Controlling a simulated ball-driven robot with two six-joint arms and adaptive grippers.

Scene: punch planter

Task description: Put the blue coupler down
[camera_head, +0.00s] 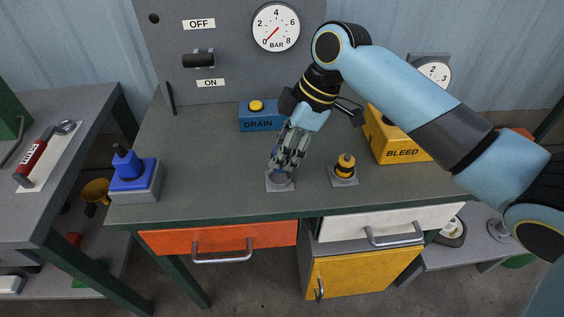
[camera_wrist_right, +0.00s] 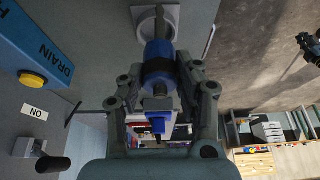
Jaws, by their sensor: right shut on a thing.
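My right gripper (camera_head: 284,160) points down over the front middle of the bench, with its fingers shut. In the right wrist view the blue coupler (camera_wrist_right: 158,49), a blue cylinder with a dark band, sits between the fingers (camera_wrist_right: 156,75). Its far end is close to a pale square plate with a round grey seat (camera_wrist_right: 158,22). In the head view that plate (camera_head: 279,187) lies directly under the fingertips, which mostly hide the coupler. I cannot tell whether the coupler touches the seat. My left gripper is not in view.
A black-and-orange coupler (camera_head: 345,168) stands on a similar plate just right. The blue DRAIN box (camera_head: 262,122) is behind, the yellow BLEED box (camera_head: 402,148) at right. A blue fitting on a grey block (camera_head: 135,190) stands at the left edge. Bench between is clear.

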